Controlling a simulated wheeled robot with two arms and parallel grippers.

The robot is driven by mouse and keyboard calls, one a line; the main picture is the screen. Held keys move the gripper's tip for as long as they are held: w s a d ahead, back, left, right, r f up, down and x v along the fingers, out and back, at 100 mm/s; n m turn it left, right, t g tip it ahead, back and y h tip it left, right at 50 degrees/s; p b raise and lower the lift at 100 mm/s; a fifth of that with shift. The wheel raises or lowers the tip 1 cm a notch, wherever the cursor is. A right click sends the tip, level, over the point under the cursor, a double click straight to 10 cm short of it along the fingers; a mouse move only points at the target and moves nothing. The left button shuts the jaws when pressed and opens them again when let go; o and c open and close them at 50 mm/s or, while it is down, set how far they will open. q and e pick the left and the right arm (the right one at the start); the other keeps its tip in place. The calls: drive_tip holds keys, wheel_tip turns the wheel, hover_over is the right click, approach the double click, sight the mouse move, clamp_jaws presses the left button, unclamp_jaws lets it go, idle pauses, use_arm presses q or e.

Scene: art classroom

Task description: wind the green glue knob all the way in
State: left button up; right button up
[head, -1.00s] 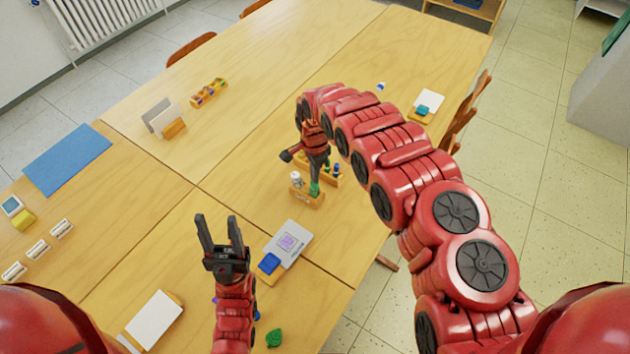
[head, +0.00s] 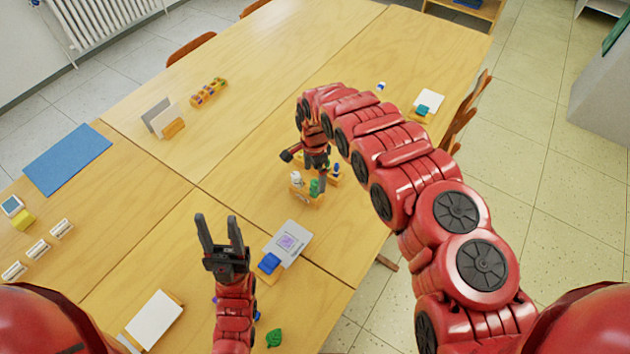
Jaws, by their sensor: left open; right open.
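The green glue knob (head: 314,187) stands upright in a small wooden holder (head: 306,201) on the right part of the table. A white bottle-like piece (head: 295,178) stands beside it in the same holder. My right gripper (head: 318,172) points down just above and behind the green knob. It is open, and its fingertips are small and partly hidden, so I cannot tell whether they touch the knob. My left gripper (head: 220,217) is open and empty, pointing away over the near part of the table.
A grey and white card with a blue block (head: 269,263) lies between the grippers. A white pad (head: 154,318) and a green leaf shape (head: 274,338) are near the front. A blue mat (head: 68,159) lies far left.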

sight(315, 184)
drive_tip(key=shift+f+m+b, duration=0.1)
drive_tip(key=shift+m+b, duration=0.9)
drive_tip(key=shift+m, duration=0.2)
drive_tip(key=shift+m+b, duration=1.4)
drive_tip(key=shift+m, duration=0.8)
drive_tip(key=shift+f+b, duration=0.8)
drive_tip(key=shift+f, duration=0.25)
drive_tip(key=c, duration=1.4)
drive_tip(key=shift+c, duration=0.2)
